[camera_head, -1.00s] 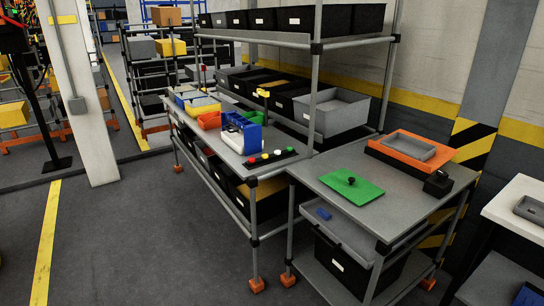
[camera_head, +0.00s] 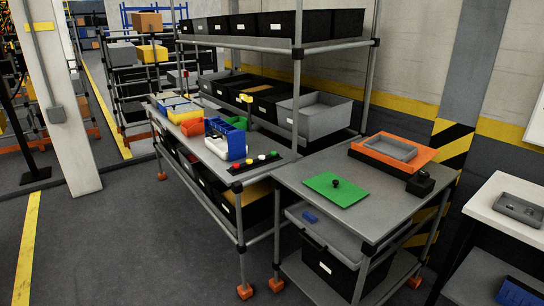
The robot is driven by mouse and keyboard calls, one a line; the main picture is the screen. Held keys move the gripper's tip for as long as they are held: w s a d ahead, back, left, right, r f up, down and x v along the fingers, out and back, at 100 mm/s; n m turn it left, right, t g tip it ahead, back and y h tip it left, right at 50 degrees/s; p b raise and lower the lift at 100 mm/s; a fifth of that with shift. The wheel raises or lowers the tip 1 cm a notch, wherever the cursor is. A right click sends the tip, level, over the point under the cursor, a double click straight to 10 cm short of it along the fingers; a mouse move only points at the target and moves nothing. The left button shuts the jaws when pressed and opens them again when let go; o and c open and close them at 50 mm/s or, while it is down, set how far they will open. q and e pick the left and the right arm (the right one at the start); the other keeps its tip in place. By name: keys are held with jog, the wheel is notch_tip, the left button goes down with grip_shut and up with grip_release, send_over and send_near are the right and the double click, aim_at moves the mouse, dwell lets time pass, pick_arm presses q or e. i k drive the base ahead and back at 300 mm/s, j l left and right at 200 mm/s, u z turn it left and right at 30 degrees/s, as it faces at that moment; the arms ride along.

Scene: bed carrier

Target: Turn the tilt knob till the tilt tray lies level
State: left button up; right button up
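A grey tray (camera_head: 390,148) sits on an orange plate (camera_head: 422,158) at the back of a grey workbench (camera_head: 300,178). I cannot tell for sure how far the tray or plate is tilted. A small black block (camera_head: 420,182) with a rounded top stands at the plate's front right corner; it may carry the tilt knob. A green plate (camera_head: 345,193) with a small dark knob (camera_head: 336,183) lies flat on the bench to the left. Neither of my grippers is in view.
A rack (camera_head: 299,60) with black bins stands left of the bench, its shelf holding a blue holder (camera_head: 231,140) and a strip of coloured buttons (camera_head: 255,163). A white table (camera_head: 515,215) is at the right. Open floor (camera_head: 120,245) lies in front.

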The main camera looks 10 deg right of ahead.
aim_at(423, 175)
jog(key=z, duration=1.25)
jog(key=i+j, duration=0.15)
